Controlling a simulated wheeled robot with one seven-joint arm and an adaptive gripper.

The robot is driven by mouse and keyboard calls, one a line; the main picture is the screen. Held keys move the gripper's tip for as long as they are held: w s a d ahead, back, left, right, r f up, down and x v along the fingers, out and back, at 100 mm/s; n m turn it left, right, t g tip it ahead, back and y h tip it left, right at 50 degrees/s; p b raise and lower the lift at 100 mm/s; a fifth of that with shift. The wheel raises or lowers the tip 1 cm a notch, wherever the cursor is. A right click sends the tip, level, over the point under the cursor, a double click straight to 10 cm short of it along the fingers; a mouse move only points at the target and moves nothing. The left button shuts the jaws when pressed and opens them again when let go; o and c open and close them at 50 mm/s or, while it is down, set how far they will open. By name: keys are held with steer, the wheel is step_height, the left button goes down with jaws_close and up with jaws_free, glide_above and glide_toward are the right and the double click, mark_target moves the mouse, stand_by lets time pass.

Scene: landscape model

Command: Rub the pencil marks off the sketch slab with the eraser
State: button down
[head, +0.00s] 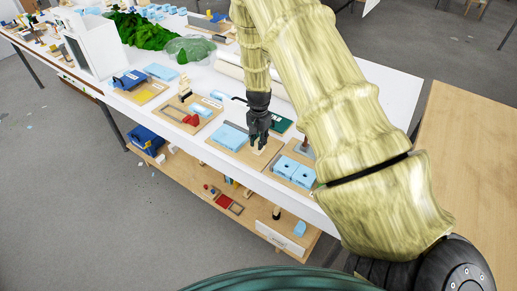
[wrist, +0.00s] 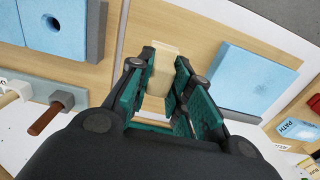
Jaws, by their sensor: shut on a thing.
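My gripper (head: 259,143) points down over a wooden board on the long white table. In the wrist view its teal-padded fingers (wrist: 163,66) are closed on a small cream block, the eraser (wrist: 161,80). The eraser also shows as a pale block below the fingers in the head view (head: 258,151). Whether it touches the board I cannot tell. The light blue slab, seemingly the sketch slab (head: 228,136), lies flat on the same board, to the left of my gripper. In the wrist view this slab (wrist: 240,80) is to the right, apart from the eraser. I cannot make out pencil marks on it.
Blue blocks with holes (head: 294,171) sit on a neighbouring board to the right. A dark green item (head: 281,122) lies behind my gripper. A board with a red-handled tool (head: 190,120) is to the left. A lower shelf (head: 215,195) runs under the table.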

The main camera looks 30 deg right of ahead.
steer(key=shift+r+p, duration=1.1)
steer(key=shift+r, duration=0.8)
steer(key=shift+a+f, duration=0.1)
